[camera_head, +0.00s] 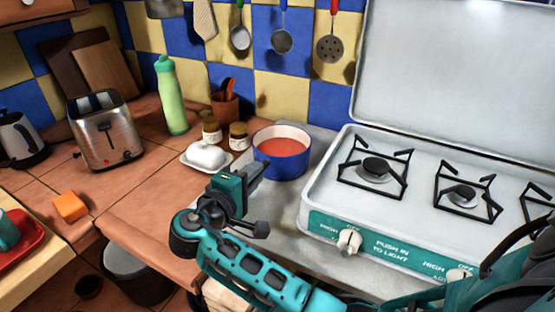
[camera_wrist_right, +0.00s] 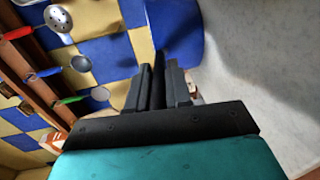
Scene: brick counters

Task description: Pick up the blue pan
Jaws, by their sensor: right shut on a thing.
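The blue pan (camera_head: 281,168), with reddish-orange contents, stands on the grey counter left of the stove in the head view. Its blue side (camera_wrist_right: 174,28) also shows at the top of the right wrist view. My right gripper (camera_head: 253,172) is at the near left side of the pan. In the right wrist view its fingers (camera_wrist_right: 158,92) are shut on the pan's dark handle (camera_wrist_right: 159,68), which runs up between them. In the head view the gripper hides most of the handle. My left gripper is not in view.
A white gas stove (camera_head: 325,190) with an open lid stands right of the pan. A white butter dish (camera_head: 207,155), small jars (camera_head: 238,138) and a green bottle (camera_head: 171,95) stand left and behind. Utensils (camera_head: 282,40) hang on the tiled wall above.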

